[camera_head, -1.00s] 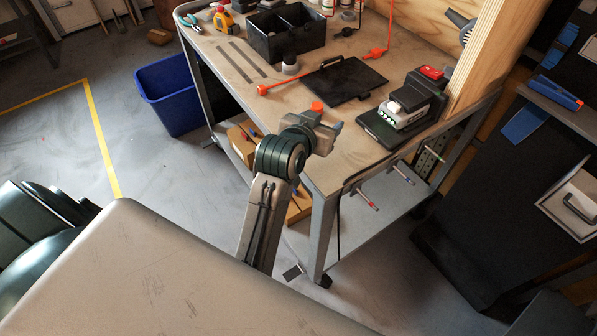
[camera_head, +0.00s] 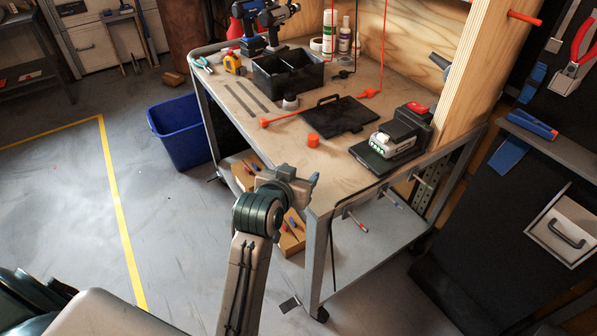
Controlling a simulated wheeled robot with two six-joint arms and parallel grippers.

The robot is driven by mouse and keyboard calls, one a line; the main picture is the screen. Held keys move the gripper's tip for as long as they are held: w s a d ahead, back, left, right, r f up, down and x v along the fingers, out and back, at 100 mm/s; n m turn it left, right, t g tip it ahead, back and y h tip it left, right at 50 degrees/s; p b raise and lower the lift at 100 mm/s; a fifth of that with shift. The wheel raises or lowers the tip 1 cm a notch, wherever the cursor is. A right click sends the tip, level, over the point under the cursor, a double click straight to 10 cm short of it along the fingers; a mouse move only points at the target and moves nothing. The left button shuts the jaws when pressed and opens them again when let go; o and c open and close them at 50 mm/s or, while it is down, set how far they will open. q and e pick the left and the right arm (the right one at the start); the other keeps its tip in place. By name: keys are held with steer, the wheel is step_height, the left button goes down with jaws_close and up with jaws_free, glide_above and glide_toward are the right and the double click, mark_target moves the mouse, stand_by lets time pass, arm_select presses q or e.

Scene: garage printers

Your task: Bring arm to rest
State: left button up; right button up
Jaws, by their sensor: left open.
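My left arm rises from the bottom middle. Its gripper (camera_head: 314,183) is at the near left corner of the workbench (camera_head: 285,150), in front of and over its edge as seen here. The fingers are small and partly hidden by the wrist; they are open and nothing shows between them. My right gripper is not in view.
On the bench are a black two-part bin (camera_head: 287,75), a black flat case (camera_head: 338,115), an orange cap (camera_head: 313,140) and a charger with a battery (camera_head: 395,140). A blue bin (camera_head: 182,130) stands left on the floor. Open floor lies left of my arm.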

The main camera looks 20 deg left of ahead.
arm_select(q)
steer(key=s+a+f+g, duration=0.25)
steer(key=s+f, duration=0.35)
steer(key=s, duration=0.4)
steer(key=s+a+f+m+g+y, duration=0.1)
steer(key=s+a+f+g, duration=0.1)
steer(key=s+f+g, duration=0.5)
steer(key=s+a+f+g, duration=0.15)
steer(key=s+f, duration=0.25)
steer(key=s, duration=0.8)
steer(key=s+x, duration=0.2)
steer(key=x, duration=1.1)
steer(key=s+a+f+x, duration=0.1)
steer(key=s+x, duration=0.1)
steer(key=x, duration=1)
steer(key=s+f, duration=0.6)
steer(key=f, duration=0.3)
steer(key=s+a+f+g+p, duration=0.1)
steer(key=s+f, duration=0.5)
steer(key=f, duration=0.3)
steer(key=shift+s+f+n, duration=0.25)
steer(key=shift+n, duration=0.05)
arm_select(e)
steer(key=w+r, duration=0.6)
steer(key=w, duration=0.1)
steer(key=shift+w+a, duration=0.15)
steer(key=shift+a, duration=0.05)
